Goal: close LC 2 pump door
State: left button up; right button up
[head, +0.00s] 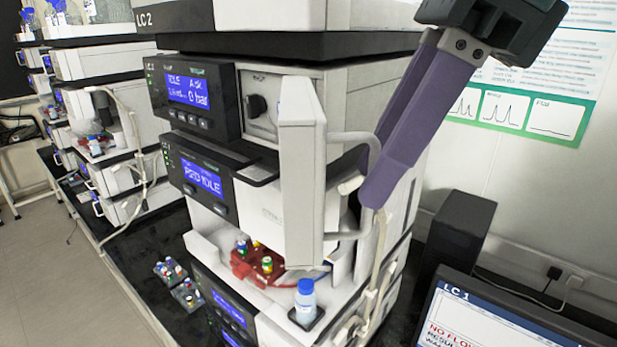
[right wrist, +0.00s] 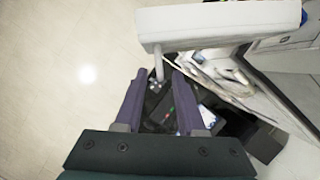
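The LC 2 pump door (head: 302,170) is a white panel standing open, out from the front of the LC 2 stack, seen nearly edge-on. Its white bar handle (head: 347,138) sticks out to the right. The door also crosses the top of the right wrist view (right wrist: 215,24), with part of the handle (right wrist: 158,62) near the fingertips. My right gripper (head: 374,198) has purple fingers, apart in the right wrist view (right wrist: 159,75). They overlap the handle in the head view and hide part of it; contact cannot be told. My left gripper is not in view.
A red vial rack (head: 246,268) and a blue-capped bottle (head: 305,300) stand on a ledge below the door. A dark box (head: 455,235) and a monitor (head: 490,315) stand to the right. Another instrument stack (head: 100,110) is at the left, with open floor before it.

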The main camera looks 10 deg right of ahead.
jog(key=shift+x, duration=1)
jog(key=shift+c, duration=0.4)
grip_shut()
